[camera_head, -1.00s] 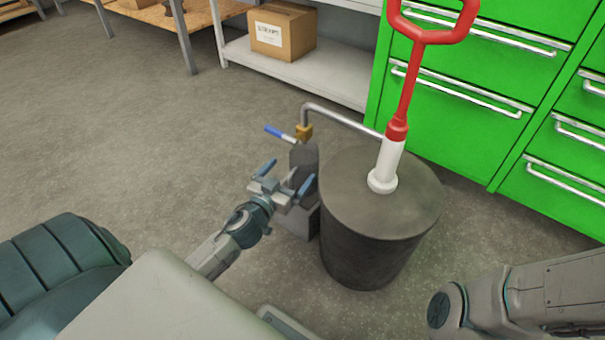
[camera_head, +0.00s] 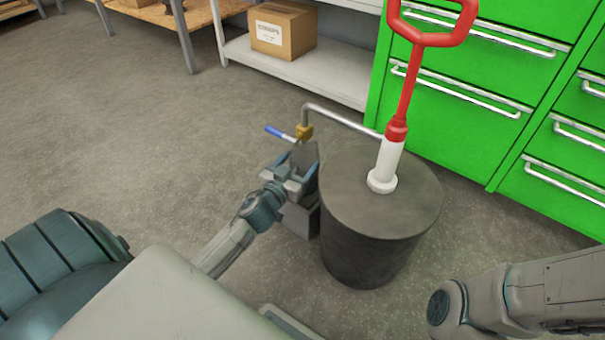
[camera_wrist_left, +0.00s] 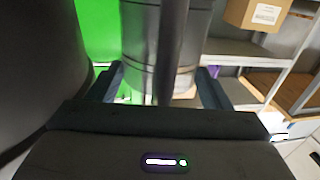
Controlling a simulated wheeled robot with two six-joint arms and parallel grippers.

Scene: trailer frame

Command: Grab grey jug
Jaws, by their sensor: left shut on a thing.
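The grey jug (camera_head: 304,155) is a dark grey vessel that stands on a small grey block beneath the tap, left of the drum. My left gripper (camera_head: 291,173) is at its near left side, with its fingers around part of it and shut on it; it hides the lower part of the jug. In the left wrist view the jug (camera_wrist_left: 138,42) is a banded grey cylinder with an upright handle in front, between the two fingers (camera_wrist_left: 160,85). My right gripper is out of view; only my right arm shows at the lower right.
The dark drum (camera_head: 375,250) with a white and red pump handle (camera_head: 402,100) stands close on the right. A pipe with a brass tap and blue lever (camera_head: 303,132) runs above the jug. Green drawers (camera_head: 480,110) and a shelf with a box (camera_head: 283,30) stand behind. Floor at left is clear.

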